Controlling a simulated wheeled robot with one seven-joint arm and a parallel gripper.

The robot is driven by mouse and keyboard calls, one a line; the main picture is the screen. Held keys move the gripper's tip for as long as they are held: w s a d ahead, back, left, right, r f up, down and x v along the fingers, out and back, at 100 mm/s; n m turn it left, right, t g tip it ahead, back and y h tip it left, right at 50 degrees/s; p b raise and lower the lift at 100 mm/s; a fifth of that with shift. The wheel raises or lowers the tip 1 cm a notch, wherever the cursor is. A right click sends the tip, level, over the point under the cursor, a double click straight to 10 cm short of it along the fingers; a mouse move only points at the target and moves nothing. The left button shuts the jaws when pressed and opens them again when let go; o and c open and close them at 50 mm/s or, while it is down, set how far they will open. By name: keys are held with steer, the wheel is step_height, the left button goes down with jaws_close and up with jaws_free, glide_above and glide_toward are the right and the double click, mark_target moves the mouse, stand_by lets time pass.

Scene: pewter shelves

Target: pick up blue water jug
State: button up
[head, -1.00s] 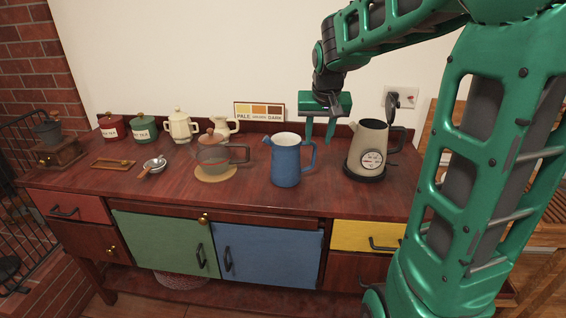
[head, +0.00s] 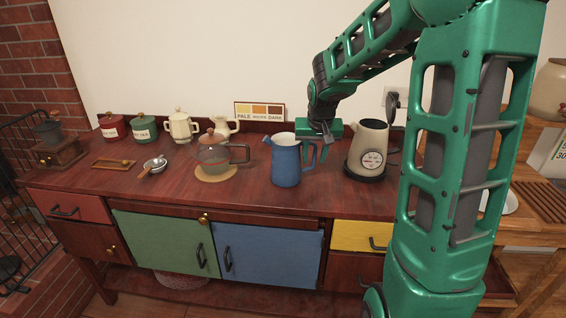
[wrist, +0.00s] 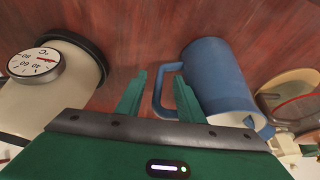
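The blue water jug (head: 285,166) stands upright on the wooden counter, with its handle on the right side. My gripper (head: 315,153) is low over the counter at the handle, with its fingers pointing down. In the wrist view the jug (wrist: 217,78) lies right of centre. My open gripper (wrist: 160,88) has one finger on each side of the handle's outer bar in that view. The right finger overlaps the handle's loop, and a gap shows left of the bar. I cannot tell whether either finger touches the handle.
A cream kettle with a dial (head: 367,150) stands close on the right of my gripper. A glass pot (head: 214,155) on a round mat is left of the jug. Canisters, a cream pot and a small pitcher line the back. The counter's front strip is clear.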

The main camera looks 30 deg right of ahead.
jaws_close()
steer(key=shift+s, duration=0.1)
stand_by(1.2)
